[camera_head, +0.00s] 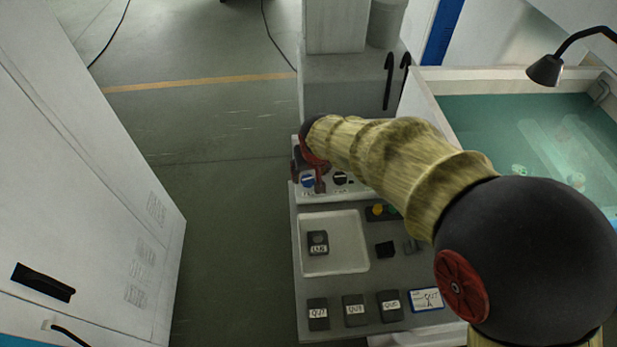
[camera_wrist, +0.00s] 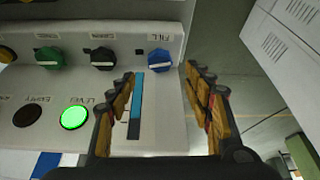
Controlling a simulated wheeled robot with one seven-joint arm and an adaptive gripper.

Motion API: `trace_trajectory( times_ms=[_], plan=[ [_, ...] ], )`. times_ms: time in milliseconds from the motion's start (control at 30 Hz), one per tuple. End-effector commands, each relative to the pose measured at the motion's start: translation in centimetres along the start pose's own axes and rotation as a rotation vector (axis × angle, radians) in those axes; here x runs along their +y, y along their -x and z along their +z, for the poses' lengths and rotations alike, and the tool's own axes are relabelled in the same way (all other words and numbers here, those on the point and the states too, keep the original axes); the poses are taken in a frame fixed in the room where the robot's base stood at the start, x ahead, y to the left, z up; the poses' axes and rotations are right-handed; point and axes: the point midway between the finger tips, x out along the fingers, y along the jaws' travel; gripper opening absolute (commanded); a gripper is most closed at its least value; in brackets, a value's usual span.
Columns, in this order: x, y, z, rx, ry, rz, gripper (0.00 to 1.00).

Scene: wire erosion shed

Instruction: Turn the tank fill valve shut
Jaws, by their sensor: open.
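The fill valve is a blue knob (camera_wrist: 159,60) on a pale control panel (camera_wrist: 185,110), under a label reading FILL. It has a pale pointer mark; whether it stands open or shut I cannot tell. My gripper (camera_wrist: 163,78) is open, its fingers spread to the left and right with the blue knob lying ahead between their tips. I see no contact. In the head view the blue knob (camera_head: 307,181) shows at the panel's left end, close to my gripper (camera_head: 316,172), which is partly hidden behind my arm.
A black knob (camera_wrist: 103,58) and a green knob (camera_wrist: 48,57) sit left of the blue one. A green LEVEL lamp (camera_wrist: 75,117) is lit; the EMPTY lamp (camera_wrist: 27,115) is dark. A white tray (camera_head: 334,268) lies nearer, the water tank (camera_head: 480,125) at right. Floor left is clear.

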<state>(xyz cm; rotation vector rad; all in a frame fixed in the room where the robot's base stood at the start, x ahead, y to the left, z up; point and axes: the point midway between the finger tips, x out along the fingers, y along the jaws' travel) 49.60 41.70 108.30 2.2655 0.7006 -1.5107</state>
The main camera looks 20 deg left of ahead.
Motion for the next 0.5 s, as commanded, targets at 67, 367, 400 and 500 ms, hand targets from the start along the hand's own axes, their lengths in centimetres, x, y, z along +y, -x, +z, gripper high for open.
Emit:
trace_trajectory(
  times_ms=[67,367,400,500],
  plan=[
    [0.1,-1.3,0.2,-0.005,-0.001,0.001,0.51],
    [0.0,-5.6,0.1,-0.003,-0.003,0.001,0.51],
    [0.0,-6.0,0.1,-0.003,-0.003,0.001,0.51],
    [0.0,-6.5,0.1,-0.002,-0.003,0.001,0.51]
  ],
)
